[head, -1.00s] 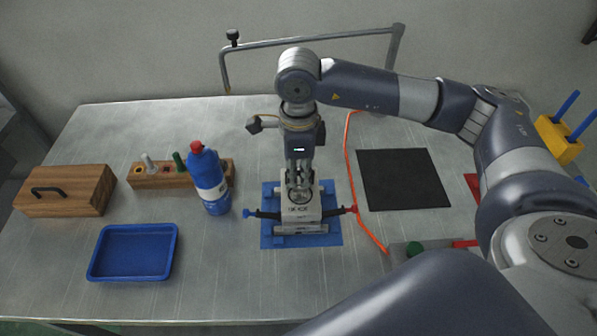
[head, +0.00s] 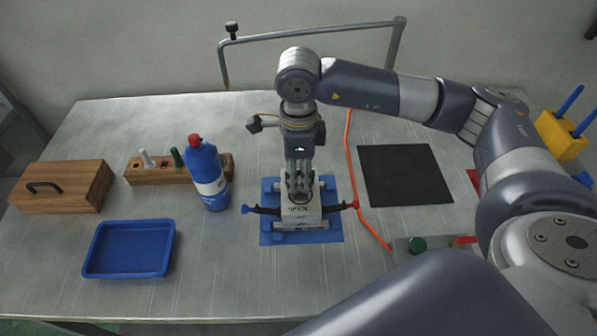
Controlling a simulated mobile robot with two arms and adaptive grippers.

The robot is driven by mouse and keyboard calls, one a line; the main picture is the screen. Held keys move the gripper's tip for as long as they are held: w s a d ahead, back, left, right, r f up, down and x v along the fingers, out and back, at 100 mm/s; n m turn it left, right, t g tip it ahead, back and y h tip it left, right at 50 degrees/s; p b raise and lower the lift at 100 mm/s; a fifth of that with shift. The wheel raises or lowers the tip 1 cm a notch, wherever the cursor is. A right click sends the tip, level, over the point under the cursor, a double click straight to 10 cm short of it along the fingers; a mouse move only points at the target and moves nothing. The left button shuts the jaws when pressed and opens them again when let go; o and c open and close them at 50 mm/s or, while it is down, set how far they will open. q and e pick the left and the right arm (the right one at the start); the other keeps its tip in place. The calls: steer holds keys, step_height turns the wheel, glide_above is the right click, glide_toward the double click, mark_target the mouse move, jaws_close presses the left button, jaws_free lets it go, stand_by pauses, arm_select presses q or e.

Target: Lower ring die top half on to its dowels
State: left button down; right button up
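The ring die (head: 301,214) is a pale metal block on a blue mat (head: 318,237) in the middle of the table. My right gripper (head: 299,192) points straight down at the die's top half, with its fingers at the upper face. The fingers look closed around a part of the top half, but the contact is small and partly hidden. Dark clamp handles reach out to both sides, with a blue tip (head: 245,209) at left and a red tip (head: 355,204) at right. The dowels are hidden. My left gripper is out of view.
A blue bottle (head: 207,178) with a red cap stands left of the mat, by a wooden tool block (head: 142,177). A blue tray (head: 128,250) and a wooden box (head: 62,187) are farther left. A black mat (head: 405,176) and an orange hose (head: 348,150) lie right.

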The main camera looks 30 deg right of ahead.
steer(key=shift+f, duration=0.1)
step_height(320, 180, up, 12)
stand_by(0.6)
stand_by(0.4)
